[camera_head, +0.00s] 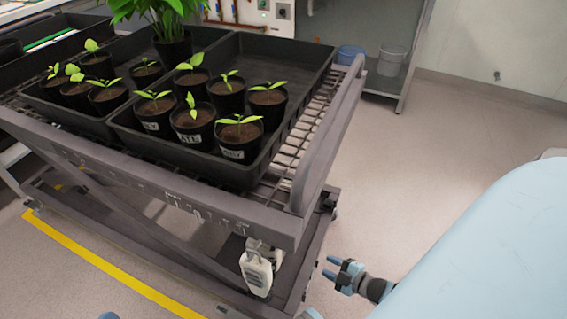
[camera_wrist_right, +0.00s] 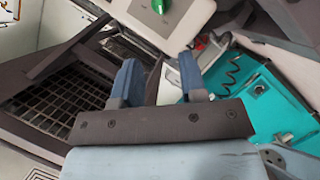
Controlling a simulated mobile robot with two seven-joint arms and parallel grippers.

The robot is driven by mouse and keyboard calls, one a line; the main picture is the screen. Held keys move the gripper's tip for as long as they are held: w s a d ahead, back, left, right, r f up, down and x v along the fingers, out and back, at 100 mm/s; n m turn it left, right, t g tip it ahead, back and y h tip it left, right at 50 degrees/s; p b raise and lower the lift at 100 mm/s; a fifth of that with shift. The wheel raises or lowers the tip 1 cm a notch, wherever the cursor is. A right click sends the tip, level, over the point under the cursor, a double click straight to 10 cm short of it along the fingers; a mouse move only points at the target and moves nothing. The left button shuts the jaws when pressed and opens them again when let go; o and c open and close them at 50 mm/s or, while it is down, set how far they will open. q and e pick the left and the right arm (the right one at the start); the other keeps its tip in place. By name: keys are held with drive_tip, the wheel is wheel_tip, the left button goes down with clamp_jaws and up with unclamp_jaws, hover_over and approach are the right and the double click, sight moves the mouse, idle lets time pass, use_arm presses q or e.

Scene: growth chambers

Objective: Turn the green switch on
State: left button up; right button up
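A green switch (camera_wrist_right: 158,6) shows at the top of the right wrist view, cut by the frame edge, on a pale panel (camera_wrist_right: 185,17). It lies beyond my right gripper's fingertips and apart from them. In the head view a small green part (camera_head: 263,4) shows on a pale wall panel at the top edge; I cannot tell whether it is the same switch. My right gripper (camera_head: 332,267) is low, right of the trolley. Its two blue fingers (camera_wrist_right: 158,70) are apart with nothing between them. My left gripper is not recognisable in view.
Buckets (camera_head: 391,60) stand under a bench at the back. A teal box (camera_wrist_right: 265,105) shows in the wrist view.

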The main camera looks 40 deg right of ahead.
use_arm(q)
drive_tip(key=w+m+b, duration=0.1)
drive_tip(key=b, duration=0.1)
drive_tip(key=w+a+m+t+b, duration=0.1)
drive_tip(key=b, duration=0.1)
drive_tip(key=w+m+b, duration=0.1)
drive_tip(key=b, duration=0.1)
drive_tip(key=shift+a+f+m+t+h, duration=0.2)
drive_tip(key=shift+a+m+t+h, duration=0.1)
drive_tip(key=shift+a+h, duration=0.1)
use_arm(e)
drive_tip(key=x, duration=1.4)
drive_tip(key=shift+d+f, duration=0.15)
drive_tip(key=shift+f, duration=0.3)
drive_tip(key=shift+w, duration=0.15)
clamp_jaws()
